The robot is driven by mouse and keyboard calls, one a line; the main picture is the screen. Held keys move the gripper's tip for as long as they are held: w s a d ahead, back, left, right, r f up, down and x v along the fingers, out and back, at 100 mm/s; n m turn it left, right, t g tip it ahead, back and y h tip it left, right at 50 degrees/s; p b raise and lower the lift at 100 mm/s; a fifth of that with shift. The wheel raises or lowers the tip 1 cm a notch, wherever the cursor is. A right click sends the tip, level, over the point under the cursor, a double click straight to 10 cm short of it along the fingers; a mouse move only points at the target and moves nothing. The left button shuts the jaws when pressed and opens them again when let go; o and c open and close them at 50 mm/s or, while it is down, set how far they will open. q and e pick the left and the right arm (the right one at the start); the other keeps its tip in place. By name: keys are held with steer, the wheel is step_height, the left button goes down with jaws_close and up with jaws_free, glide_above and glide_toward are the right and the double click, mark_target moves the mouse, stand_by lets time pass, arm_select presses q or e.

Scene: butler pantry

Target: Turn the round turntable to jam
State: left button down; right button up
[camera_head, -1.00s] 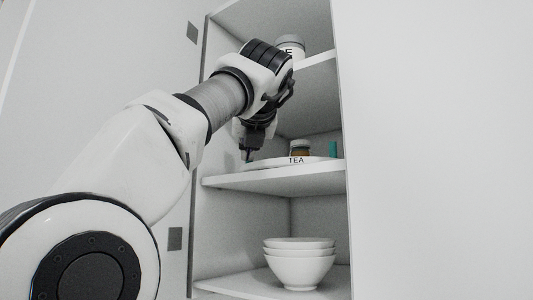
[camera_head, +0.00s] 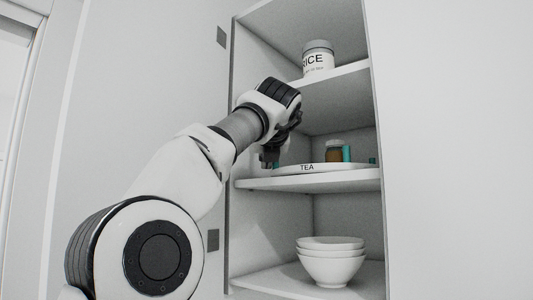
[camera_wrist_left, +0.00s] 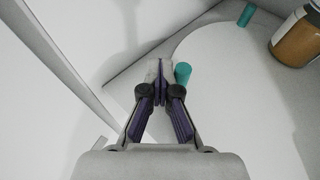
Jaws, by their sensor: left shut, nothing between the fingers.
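The round white turntable (camera_head: 345,168) lies on the middle cabinet shelf, with the word TEA on its front rim, left of centre. Teal pegs stand on the turntable. One peg (camera_wrist_left: 183,73) is right beside my left fingertips, on their right; I cannot tell if they touch. Another peg (camera_wrist_left: 246,14) is farther back. My left gripper (camera_head: 269,159), also in the wrist view (camera_wrist_left: 160,68), is shut and empty at the turntable's left edge. No jam label is visible.
A RICE jar (camera_head: 318,60) stands on the upper shelf (camera_head: 350,74). Stacked white bowls (camera_head: 331,266) sit on the bottom shelf. The middle shelf (camera_head: 300,183) has an upper shelf close above. The cabinet's left side wall is close to my gripper.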

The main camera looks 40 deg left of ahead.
arm_select(q)
steer(key=shift+w+a+m+t+h, duration=0.15)
steer(key=shift+a+m+t+h, duration=0.15)
steer(key=shift+a+m+t, duration=0.1)
steer(key=shift+w, duration=0.15)
stand_by(0.4)
